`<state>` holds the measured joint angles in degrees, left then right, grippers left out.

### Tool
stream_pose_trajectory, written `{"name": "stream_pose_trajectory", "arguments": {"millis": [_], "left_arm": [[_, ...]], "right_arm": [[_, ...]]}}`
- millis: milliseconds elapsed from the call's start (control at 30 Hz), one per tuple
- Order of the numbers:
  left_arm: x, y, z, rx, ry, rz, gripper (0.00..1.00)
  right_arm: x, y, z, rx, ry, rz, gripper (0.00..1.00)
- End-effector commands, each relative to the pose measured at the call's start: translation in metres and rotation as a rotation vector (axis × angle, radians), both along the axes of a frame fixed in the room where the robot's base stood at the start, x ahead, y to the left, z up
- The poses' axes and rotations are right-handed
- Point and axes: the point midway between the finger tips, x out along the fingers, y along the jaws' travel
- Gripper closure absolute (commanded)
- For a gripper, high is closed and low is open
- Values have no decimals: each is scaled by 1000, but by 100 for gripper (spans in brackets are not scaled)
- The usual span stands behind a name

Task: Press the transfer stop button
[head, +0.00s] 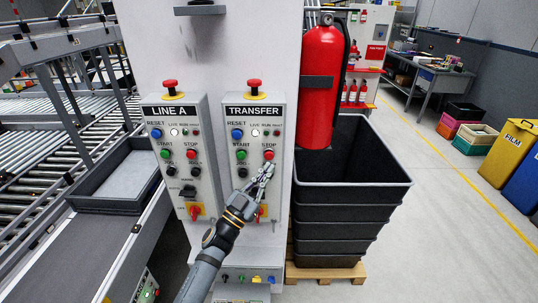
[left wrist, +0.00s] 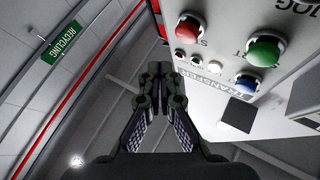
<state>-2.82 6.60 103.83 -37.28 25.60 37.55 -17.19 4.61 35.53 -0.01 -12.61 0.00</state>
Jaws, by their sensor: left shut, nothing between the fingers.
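The TRANSFER panel (head: 255,112) is a grey box on the white column. Its red stop button (head: 269,154) sits under the STOP label, right of the green start button (head: 241,155). The stop button also shows in the left wrist view (left wrist: 190,28), up and right of the fingertips. My left gripper (head: 268,169) is shut and empty, its tips just below the stop button in the head view. In the left wrist view the shut fingers (left wrist: 160,72) appear apart from the button. My right gripper is not in view.
A red mushroom button (head: 254,84) tops the TRANSFER panel. The similar LINE A panel (head: 168,112) stands left. A red fire extinguisher (head: 321,85) hangs right, above black stacked bins (head: 345,215). A blue reset button (head: 237,134) sits above start.

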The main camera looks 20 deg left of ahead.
Motion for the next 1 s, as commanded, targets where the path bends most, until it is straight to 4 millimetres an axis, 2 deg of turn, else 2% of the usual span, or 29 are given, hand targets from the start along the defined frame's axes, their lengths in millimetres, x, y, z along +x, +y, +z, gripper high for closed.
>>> {"name": "stream_pose_trajectory", "arguments": {"millis": [267,867,967,1000], "left_arm": [[-21,-6,1,-1,0,0,100],[-21,-6,-1,-1,1,1,100],[-17,-2,-19,-4,39,15,100],[-14,2,-38,-7,77,31,100]], "right_arm": [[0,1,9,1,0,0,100],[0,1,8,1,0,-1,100],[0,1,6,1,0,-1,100],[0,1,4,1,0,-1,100]]}}
